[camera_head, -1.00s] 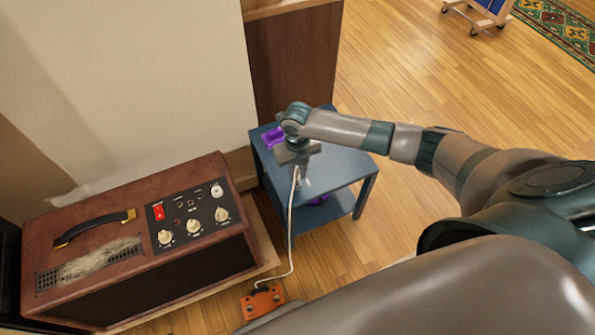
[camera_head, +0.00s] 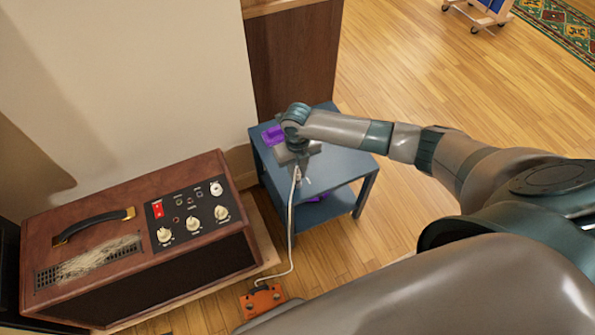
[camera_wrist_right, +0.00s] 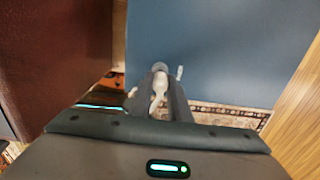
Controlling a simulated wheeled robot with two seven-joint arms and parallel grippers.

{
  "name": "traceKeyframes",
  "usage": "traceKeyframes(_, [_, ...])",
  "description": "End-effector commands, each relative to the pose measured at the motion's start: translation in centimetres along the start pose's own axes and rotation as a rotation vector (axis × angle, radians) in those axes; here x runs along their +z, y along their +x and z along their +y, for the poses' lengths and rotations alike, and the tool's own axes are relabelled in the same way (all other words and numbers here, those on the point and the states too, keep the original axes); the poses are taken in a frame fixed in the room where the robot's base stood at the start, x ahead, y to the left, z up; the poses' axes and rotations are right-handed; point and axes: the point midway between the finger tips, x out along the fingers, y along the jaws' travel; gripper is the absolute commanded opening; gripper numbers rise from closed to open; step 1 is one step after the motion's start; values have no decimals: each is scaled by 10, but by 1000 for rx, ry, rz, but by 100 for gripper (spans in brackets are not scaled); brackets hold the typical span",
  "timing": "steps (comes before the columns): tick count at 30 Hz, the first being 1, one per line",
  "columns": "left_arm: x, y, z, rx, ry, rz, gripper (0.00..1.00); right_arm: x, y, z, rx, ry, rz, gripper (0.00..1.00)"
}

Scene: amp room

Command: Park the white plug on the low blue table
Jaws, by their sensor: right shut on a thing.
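My right gripper (camera_head: 298,178) points down over the near left part of the low blue table (camera_head: 342,168). It is shut on the white plug, which shows between the fingers in the right wrist view (camera_wrist_right: 159,84). In the head view the plug is mostly hidden by the gripper. A white cable (camera_head: 290,222) hangs from it past the table's near edge to the floor. The blue tabletop fills the upper middle of the right wrist view (camera_wrist_right: 225,45). I cannot tell whether the plug touches the tabletop. My left gripper is not in view.
A purple object (camera_head: 272,136) lies on the table's far left part, beside my wrist. Another purple thing is partly visible on the lower shelf. A brown amplifier (camera_head: 130,240) stands left of the table. An orange pedal (camera_head: 262,300) lies on the floor. The tabletop's right side is clear.

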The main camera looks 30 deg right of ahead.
Motion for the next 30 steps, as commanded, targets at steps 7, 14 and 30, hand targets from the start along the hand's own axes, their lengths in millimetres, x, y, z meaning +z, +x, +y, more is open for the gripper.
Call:
traceKeyframes(7, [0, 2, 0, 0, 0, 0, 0, 0, 3, 0, 0, 0, 0, 0])
traceKeyframes(14, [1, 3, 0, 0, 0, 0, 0, 0, 6, 0, 0, 0, 0, 0])
traceKeyframes(30, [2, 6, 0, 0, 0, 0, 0, 0, 13, 0, 1, 0, -1, 0])
